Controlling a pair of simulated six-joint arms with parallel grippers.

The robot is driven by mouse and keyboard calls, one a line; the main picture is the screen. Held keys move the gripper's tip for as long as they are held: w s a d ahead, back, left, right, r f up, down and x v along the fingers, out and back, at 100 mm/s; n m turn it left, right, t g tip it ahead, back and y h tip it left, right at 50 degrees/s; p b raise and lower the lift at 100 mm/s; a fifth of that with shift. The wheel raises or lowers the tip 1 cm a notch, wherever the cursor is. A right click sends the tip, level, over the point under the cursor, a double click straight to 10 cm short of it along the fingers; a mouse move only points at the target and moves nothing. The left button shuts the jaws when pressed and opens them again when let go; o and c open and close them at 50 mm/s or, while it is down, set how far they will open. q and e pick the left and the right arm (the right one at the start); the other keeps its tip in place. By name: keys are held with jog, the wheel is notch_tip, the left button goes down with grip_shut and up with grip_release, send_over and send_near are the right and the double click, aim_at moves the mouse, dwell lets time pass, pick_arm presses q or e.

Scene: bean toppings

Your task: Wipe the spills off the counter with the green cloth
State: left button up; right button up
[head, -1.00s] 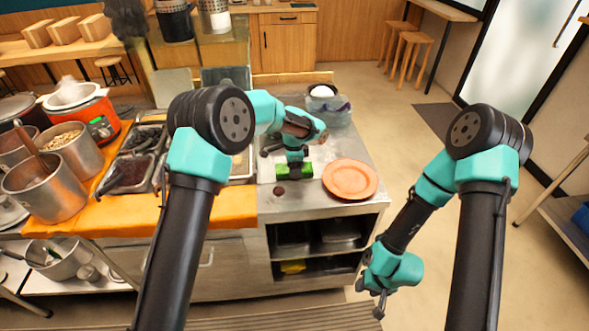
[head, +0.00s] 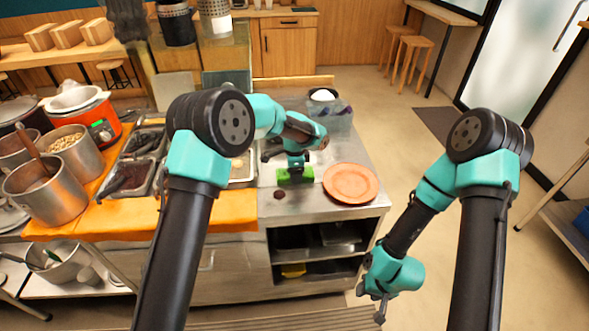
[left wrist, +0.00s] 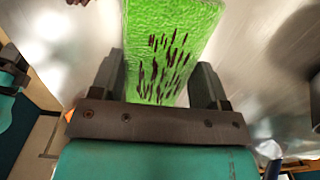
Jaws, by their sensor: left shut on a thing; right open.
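The green cloth (head: 296,177) is in my left gripper over the steel counter (head: 312,214), left of the orange plate. In the left wrist view the cloth (left wrist: 170,50) lies between the two fingers and bears several dark red-brown streaks. My left gripper (head: 294,163) is shut on it. Whether the cloth touches the counter I cannot tell. A small dark spill (head: 279,194) is on the counter just in front and left of the cloth. A dark patch also shows at the top left of the left wrist view. My right gripper (head: 377,300) is open and empty, low beside the counter's right front.
An orange plate (head: 350,183) sits close to the right of the cloth. A bowl with a white item (head: 322,95) stands at the back. Topping trays (head: 128,179), metal pots (head: 47,187) and an orange mat (head: 225,218) fill the left side.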

aim_at(296, 186)
pick_arm(q)
jog(key=shift+s+d+f, duration=0.1)
jog(key=shift+s+d, duration=0.05)
jog(key=shift+s, duration=0.8)
jog(key=shift+s+d, duration=0.1)
jog(key=shift+s, duration=0.85)
notch_tip(296, 186, up, 8)
dwell(0.6)
